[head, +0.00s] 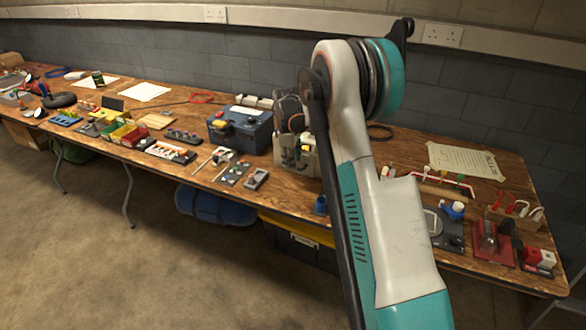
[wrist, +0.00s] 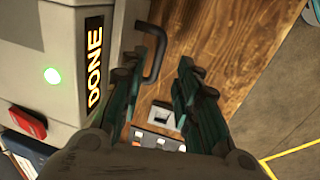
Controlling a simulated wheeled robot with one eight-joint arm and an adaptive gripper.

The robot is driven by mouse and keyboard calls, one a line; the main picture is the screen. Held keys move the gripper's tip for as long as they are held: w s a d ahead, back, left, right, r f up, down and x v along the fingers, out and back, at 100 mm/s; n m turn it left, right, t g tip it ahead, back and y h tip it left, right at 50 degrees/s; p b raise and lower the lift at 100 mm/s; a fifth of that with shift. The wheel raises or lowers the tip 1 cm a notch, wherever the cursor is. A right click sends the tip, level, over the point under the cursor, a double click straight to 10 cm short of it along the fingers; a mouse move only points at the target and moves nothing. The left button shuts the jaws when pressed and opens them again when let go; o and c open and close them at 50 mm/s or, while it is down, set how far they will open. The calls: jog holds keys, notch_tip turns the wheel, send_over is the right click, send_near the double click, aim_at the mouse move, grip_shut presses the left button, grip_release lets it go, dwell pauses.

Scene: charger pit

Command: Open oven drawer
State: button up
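The oven appears to be the pale grey box (wrist: 45,45) at the left of the wrist view, with a lit "DONE" display (wrist: 94,68), a round green light (wrist: 51,75) and a red button (wrist: 22,123). A dark curved handle (wrist: 162,55) stands out from its side. My gripper (wrist: 169,50) is open, its fingers on either side of the handle's outer part. I cannot tell whether either finger touches it. In the head view a pale box (head: 283,160) stands on the bench, partly hidden by my arm. My fingers cannot be made out clearly there.
The wooden bench (head: 330,205) is crowded. A blue box (head: 240,130) stands left of the pale box, and small switch-like parts (head: 233,173) lie in front. A paper sheet (head: 465,160) and a red-based device (head: 493,243) are at the right. The floor in front is clear.

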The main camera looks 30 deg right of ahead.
jog(key=shift+w+d+f+b, duration=0.1)
jog(key=shift+f+b, duration=0.1)
jog(key=shift+f, duration=0.45)
jog(key=shift+w+d+f+b, duration=0.1)
jog(key=shift+f+b, duration=0.05)
jog(key=shift+f, duration=0.5)
jog(key=shift+c, duration=0.4)
jog(key=shift+s, duration=0.1)
grip_shut()
